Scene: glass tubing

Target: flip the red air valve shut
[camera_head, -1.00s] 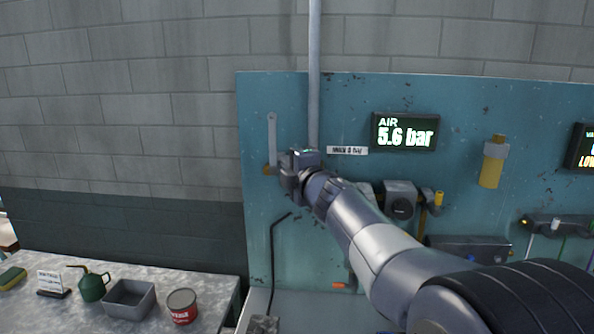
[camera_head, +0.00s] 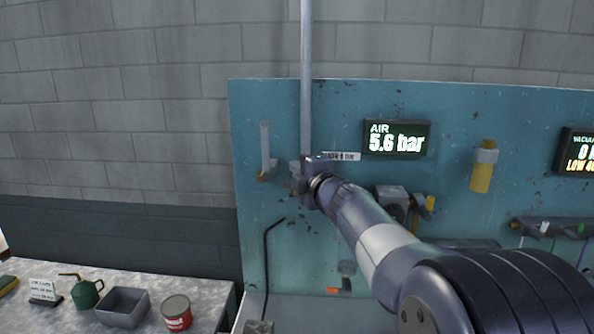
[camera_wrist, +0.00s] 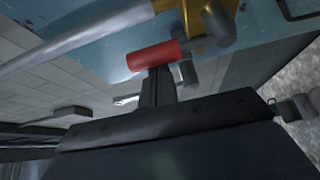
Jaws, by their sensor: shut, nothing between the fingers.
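The valve's red handle (camera_wrist: 152,55) shows in the wrist view, joined to a brass-coloured body (camera_wrist: 205,22) and next to a grey pipe (camera_wrist: 75,40). My gripper (camera_wrist: 157,82) is shut and empty. Its dark fingertips are right at the underside of the red handle; I cannot tell whether they touch. In the head view my gripper (camera_head: 303,176) is in front of the lower end of the upright grey pipe (camera_head: 306,75). It hides the red handle there. The air display (camera_head: 397,139) reads 5.6 bar.
A grey lever on a brass mount (camera_head: 265,148) is on the teal board (camera_head: 250,110), left of my gripper. A grey unit (camera_head: 392,203) and a yellow cylinder (camera_head: 483,168) are to the right. A bench (camera_head: 70,318) with a can and tray stands lower left.

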